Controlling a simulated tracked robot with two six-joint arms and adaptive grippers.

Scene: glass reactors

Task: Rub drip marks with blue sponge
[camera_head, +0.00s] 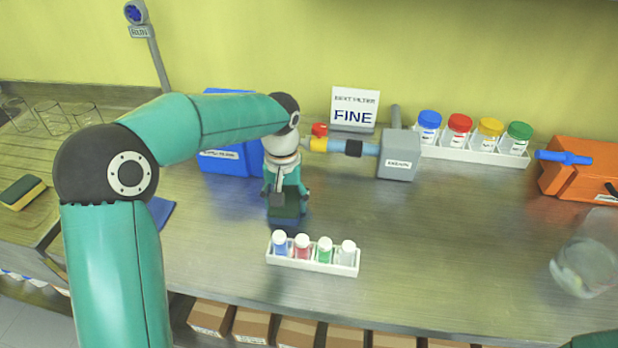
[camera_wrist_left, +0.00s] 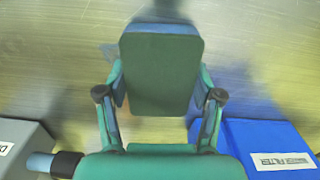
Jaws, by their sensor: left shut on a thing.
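My left gripper (camera_head: 284,190) points down over the metal counter (camera_head: 440,250). It is shut on the blue sponge (camera_head: 286,208), whose dark green scouring face shows. In the left wrist view the sponge (camera_wrist_left: 162,75) fills the space between the two teal fingers, with a blue edge at its far end. The gap between sponge and counter is hard to judge. I cannot make out clear drip marks; a faint dark smudge shows beside the sponge in the left wrist view. My right gripper is not in view.
A rack of small vials (camera_head: 312,260) stands just in front of the sponge. A blue box (camera_head: 232,158) and a grey valve block (camera_head: 399,155) stand behind. A yellow-green sponge (camera_head: 22,192) lies far left. A glass vessel (camera_head: 588,267) stands right; the counter's middle right is clear.

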